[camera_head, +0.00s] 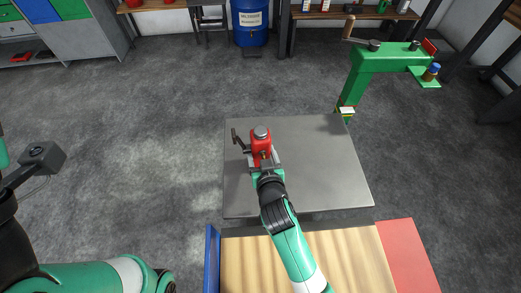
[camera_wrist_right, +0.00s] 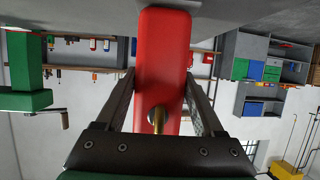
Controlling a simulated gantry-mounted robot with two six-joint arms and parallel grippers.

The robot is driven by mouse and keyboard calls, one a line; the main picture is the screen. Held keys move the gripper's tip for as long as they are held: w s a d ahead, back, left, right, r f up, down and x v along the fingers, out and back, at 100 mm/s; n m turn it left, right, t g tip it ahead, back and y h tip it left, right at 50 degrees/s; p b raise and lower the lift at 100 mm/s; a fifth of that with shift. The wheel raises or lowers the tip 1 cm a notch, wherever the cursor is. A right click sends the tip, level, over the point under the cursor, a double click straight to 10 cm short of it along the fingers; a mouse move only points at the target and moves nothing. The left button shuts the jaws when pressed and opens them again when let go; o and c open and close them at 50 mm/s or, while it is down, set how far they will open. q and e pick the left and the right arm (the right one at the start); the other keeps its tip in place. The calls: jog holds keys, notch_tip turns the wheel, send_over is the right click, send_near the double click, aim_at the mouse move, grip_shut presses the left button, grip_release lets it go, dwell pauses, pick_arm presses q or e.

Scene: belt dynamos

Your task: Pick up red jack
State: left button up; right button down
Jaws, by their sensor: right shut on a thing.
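The red jack (camera_head: 260,146), with a grey round top and a dark crank handle at its left, is over the left part of the grey table (camera_head: 325,185). My right gripper (camera_head: 264,163) is shut on it from the near side. In the right wrist view the red body of the jack (camera_wrist_right: 163,55) is between the two fingers of my right gripper (camera_wrist_right: 160,78), one along each side. A brass-coloured fitting shows low on the body. I cannot tell whether the jack rests on the table or is just above it. My left arm shows at the left edge, but its fingers are out of view.
A green crane-like stand (camera_head: 388,62) is behind the table's right corner. A wooden-topped surface (camera_head: 345,262) with a blue side and a red panel (camera_head: 408,250) lies in front. A blue barrel (camera_head: 250,22) and shelves line the back. The table's right half is clear.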

aim_at(263, 151)
jog(key=shift+r, duration=0.2)
jog(key=shift+r+p, duration=0.4)
notch_tip(263, 151, up, 3)
jog(key=shift+f+p, duration=0.1)
jog(key=shift+p, duration=0.95)
jog(key=r+p+v, duration=0.1)
jog(key=p+v, duration=0.5)
jog(key=v, duration=0.2)
jog(key=w+a+r+p+v, duration=0.1)
jog(key=r+p+v, duration=0.1)
jog(key=p+v, duration=0.4)
jog(key=shift+s+a+r, duration=0.45)
jog(key=shift+s+a, duration=0.1)
jog(key=shift+s, duration=0.5)
